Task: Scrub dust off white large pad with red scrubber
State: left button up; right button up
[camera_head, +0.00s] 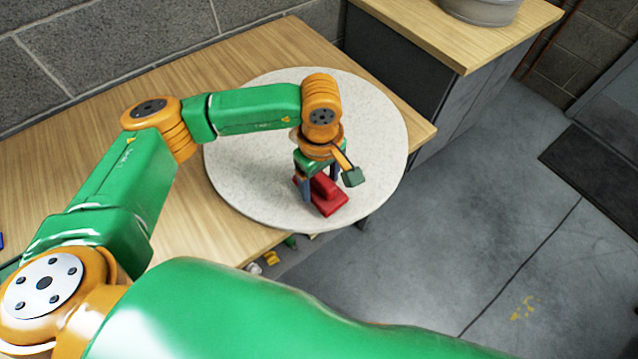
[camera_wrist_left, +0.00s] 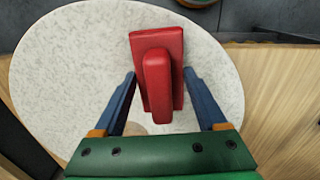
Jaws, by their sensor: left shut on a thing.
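The white large pad (camera_head: 245,170) is a round, pale, finely speckled disc lying on the wooden table. It fills much of the left wrist view (camera_wrist_left: 60,80). The red scrubber (camera_head: 332,205), a flat block with a raised handle, is over the front part of the pad and appears to rest on it. My left gripper (camera_head: 320,188) points down from above, shut on the scrubber. In the left wrist view its blue fingers flank the red handle (camera_wrist_left: 157,85). Dust is hard to tell from the speckle. My right gripper is out of view.
The wooden table (camera_head: 60,130) is mostly bare left of the pad. The pad reaches the table's front edge, with grey floor (camera_head: 450,240) beyond. A counter (camera_head: 430,25) with a metal pot (camera_head: 482,8) stands at the back right. A block wall (camera_head: 110,45) runs behind.

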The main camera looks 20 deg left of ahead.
pick_arm(q)
jog(key=r, duration=0.1)
jog(key=r+p, duration=0.1)
jog(key=shift+w+d+r, duration=0.2)
jog(key=shift+r, duration=0.1)
jog(key=shift+a+r+p, duration=0.1)
jog(key=shift+r+p, duration=0.95)
jog(key=shift+r, duration=0.7)
jog(key=shift+s, duration=0.1)
